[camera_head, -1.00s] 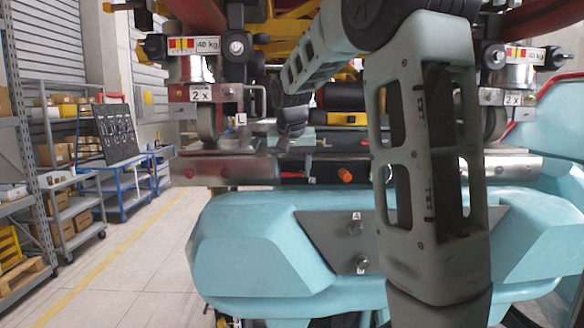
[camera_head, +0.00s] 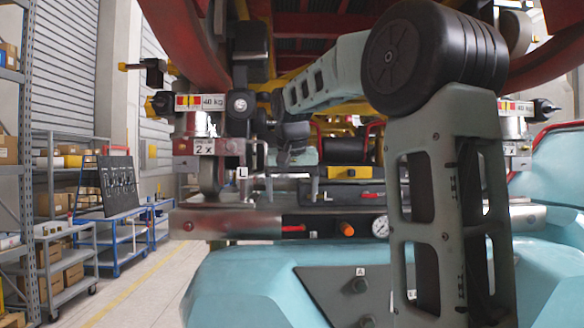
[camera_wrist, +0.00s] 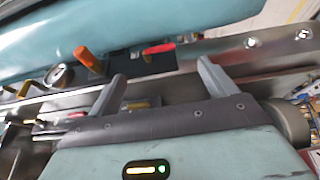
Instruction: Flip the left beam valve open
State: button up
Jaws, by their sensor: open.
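The front beam (camera_head: 240,221) of the train carries a dark panel with a small red lever (camera_head: 292,228), an orange knob (camera_head: 347,228) and a round gauge (camera_head: 381,227). I cannot tell for sure which part is the left beam valve. In the wrist view the same red lever (camera_wrist: 159,48), orange handle (camera_wrist: 90,60) and gauge (camera_wrist: 60,77) appear in reversed order. My gripper (camera_wrist: 162,69) is open and empty, its fingers spread. The red lever lies beyond the gap between the fingertips, apart from them. In the head view my gripper (camera_head: 284,157) is small and dark, above the beam.
A plate marked L (camera_head: 243,172) stands above the beam's left part. Weight-labelled units (camera_head: 200,102) sit above both beam ends. The teal body (camera_head: 250,285) bulges below. Red rails (camera_head: 190,50) hang overhead. Shelves (camera_head: 60,265) and a blue cart (camera_head: 118,240) stand left, with free floor between.

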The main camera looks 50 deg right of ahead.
jog(key=v, duration=0.9)
jog(key=shift+b, duration=0.45)
jog(key=shift+f, duration=0.1)
jog(key=w+a+f+n+y+b, duration=0.3)
jog(key=a+f+n, duration=0.7)
jog(key=a+f, duration=1.55)
jog(key=s+a+f+n+g+b, duration=0.1)
jog(key=s+a+f+n+b, duration=0.1)
jog(key=s+a+f, duration=0.5)
jog(key=s+a+f+n+g+y+b, duration=0.1)
jog(key=s+a+f+n, duration=0.4)
jog(key=s+f, duration=0.7)
jog(key=shift+s+a+n+g+b, duration=0.35)
jog(key=shift+s+a+b, duration=0.25)
jog(key=shift+s+a, duration=0.6)
jog(key=shift+d, duration=0.1)
